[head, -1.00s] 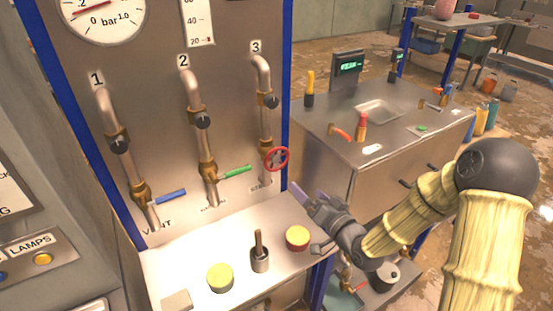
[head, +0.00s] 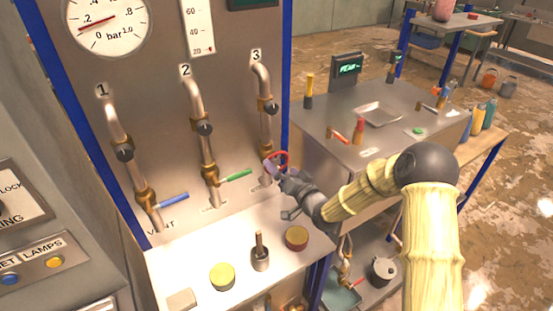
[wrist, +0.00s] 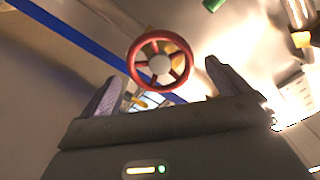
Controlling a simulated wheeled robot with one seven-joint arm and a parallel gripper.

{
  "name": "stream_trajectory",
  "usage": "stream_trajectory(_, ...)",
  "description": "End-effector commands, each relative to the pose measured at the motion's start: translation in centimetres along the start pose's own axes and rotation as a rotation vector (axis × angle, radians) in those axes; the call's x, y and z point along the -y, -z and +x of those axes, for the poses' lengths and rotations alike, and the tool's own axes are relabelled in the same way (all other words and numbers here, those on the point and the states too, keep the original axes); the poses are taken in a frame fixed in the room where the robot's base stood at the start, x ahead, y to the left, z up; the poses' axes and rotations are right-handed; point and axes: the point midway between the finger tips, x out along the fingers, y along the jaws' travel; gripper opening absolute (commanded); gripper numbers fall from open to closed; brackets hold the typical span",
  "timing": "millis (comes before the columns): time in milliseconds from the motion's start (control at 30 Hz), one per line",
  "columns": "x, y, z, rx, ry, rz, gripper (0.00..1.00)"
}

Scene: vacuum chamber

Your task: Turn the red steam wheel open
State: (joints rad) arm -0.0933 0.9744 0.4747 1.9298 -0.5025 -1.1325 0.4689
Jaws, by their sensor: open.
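The red steam wheel (head: 283,156) sits low on pipe 3, at the right side of the upright panel. In the head view my gripper (head: 274,170) is right at it and hides its lower part. In the wrist view the whole wheel (wrist: 160,65) shows, a red ring with spokes and a pale hub. My gripper (wrist: 165,90) is open there, with one finger on each side of the wheel's lower part. The wheel appears ahead of and between the fingers. I cannot tell whether a finger touches the rim.
Pipes 1 and 2 carry a blue lever (head: 173,199) and a green lever (head: 237,175) left of the wheel. The shelf below holds a yellow knob (head: 222,277), an upright lever (head: 260,252) and a red-rimmed knob (head: 297,237). A steel bench (head: 400,135) stands to the right.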

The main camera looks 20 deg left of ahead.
Motion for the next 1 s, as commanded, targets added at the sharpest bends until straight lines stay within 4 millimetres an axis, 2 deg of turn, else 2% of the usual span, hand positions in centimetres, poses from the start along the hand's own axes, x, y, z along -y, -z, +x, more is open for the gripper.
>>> stream_trajectory(100,0.2,0.1,1.9,0.000,0.000,0.001,1.00)
stream_trajectory(300,0.1,0.1,3.9,0.000,0.000,0.001,1.00)
stream_trajectory(667,0.0,0.0,4.4,0.001,-0.001,0.000,1.00)
stream_trajectory(867,0.0,0.0,4.4,0.001,-0.001,0.000,0.63)
stream_trajectory(900,0.0,0.0,4.4,0.001,-0.001,0.000,0.59)
stream_trajectory(1000,0.0,0.0,4.4,0.000,-0.001,-0.001,0.59)
